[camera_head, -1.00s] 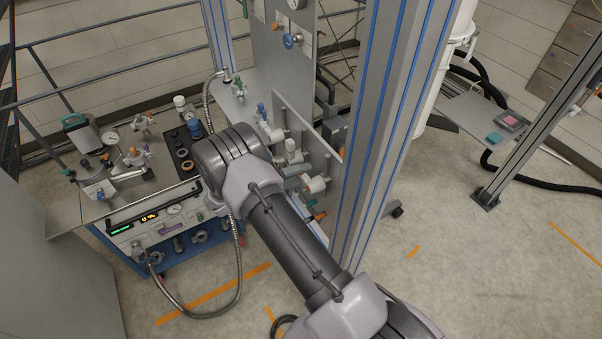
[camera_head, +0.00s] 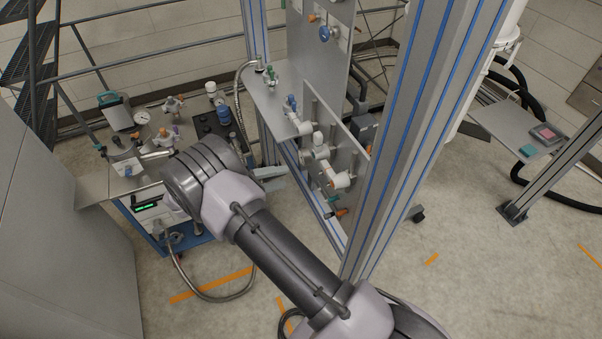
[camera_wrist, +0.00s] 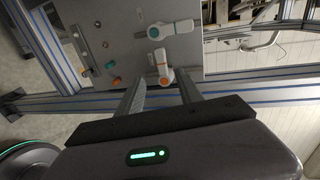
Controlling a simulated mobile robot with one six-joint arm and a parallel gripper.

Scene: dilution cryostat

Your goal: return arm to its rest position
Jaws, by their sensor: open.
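My arm (camera_head: 285,262) reaches from the lower right to the middle of the head view, its elbow-like grey end over the pump cart. My gripper shows in the wrist view (camera_wrist: 160,90) with two grey fingers apart and nothing between them. Beyond the fingers is a grey valve panel (camera_wrist: 115,50) with a white valve with a teal cap (camera_wrist: 173,29) and a white valve with an orange cap (camera_wrist: 163,68). In the head view my gripper is mostly hidden behind the arm.
A metal frame post (camera_head: 425,120) with blue strips stands close to the right of my arm. A cart (camera_head: 98,187) with gauges and valves is at left. A grey cabinet (camera_head: 60,230) fills the left edge. Floor (camera_head: 470,280) is open at lower right.

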